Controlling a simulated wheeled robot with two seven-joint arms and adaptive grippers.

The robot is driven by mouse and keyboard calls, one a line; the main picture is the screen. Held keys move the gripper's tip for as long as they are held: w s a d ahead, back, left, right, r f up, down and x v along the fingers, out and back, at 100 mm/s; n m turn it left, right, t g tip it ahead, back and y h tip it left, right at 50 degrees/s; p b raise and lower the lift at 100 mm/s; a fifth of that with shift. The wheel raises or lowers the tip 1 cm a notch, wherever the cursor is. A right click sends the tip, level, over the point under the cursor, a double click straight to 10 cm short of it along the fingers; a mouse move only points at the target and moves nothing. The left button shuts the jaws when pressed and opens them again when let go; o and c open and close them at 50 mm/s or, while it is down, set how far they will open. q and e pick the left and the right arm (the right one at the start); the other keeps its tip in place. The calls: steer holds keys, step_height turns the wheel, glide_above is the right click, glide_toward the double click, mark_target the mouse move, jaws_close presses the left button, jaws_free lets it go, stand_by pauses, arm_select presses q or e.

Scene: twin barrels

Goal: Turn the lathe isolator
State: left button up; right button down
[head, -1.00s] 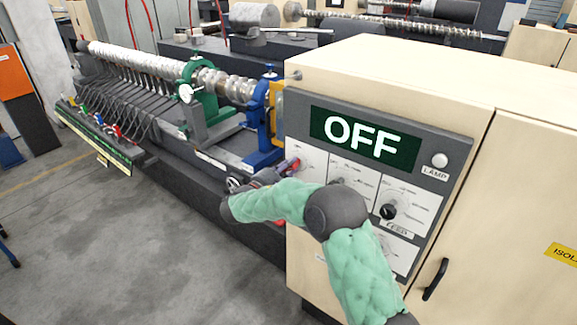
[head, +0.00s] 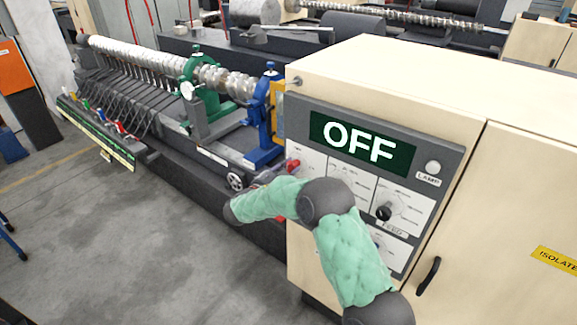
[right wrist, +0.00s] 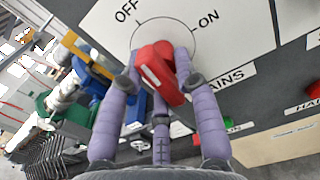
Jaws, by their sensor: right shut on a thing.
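The lathe isolator is a red handle (right wrist: 158,68) on a white round plate marked OFF and ON, with a partly covered label ending in "AINS" below. My right gripper (right wrist: 163,62) is shut on the handle, its purple fingers on both sides of it. The handle lies slanted in the right wrist view; which mark it points to is unclear. In the head view the red handle (head: 293,165) shows at the cabinet's left edge, and my green-sleeved right arm hides most of the gripper. The cabinet display (head: 362,142) reads OFF. My left gripper is out of view.
The cream cabinet (head: 400,75) has a grey panel with a black knob (head: 383,213), a pale lamp (head: 433,167) and a black door handle (head: 428,275). The lathe (head: 190,130) stretches away to the left. The grey floor at left is mostly clear.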

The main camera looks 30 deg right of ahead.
steer(key=shift+w+r+n, duration=0.1)
steer(key=shift+r+n, duration=0.15)
steer(key=shift+n, duration=0.35)
steer(key=c, duration=1.2)
jaws_free()
steer(key=shift+o, duration=0.8)
steer(key=shift+w+f, duration=0.1)
steer(key=shift+f, duration=0.1)
steer(key=shift+a, duration=0.15)
steer(key=v, duration=1.2)
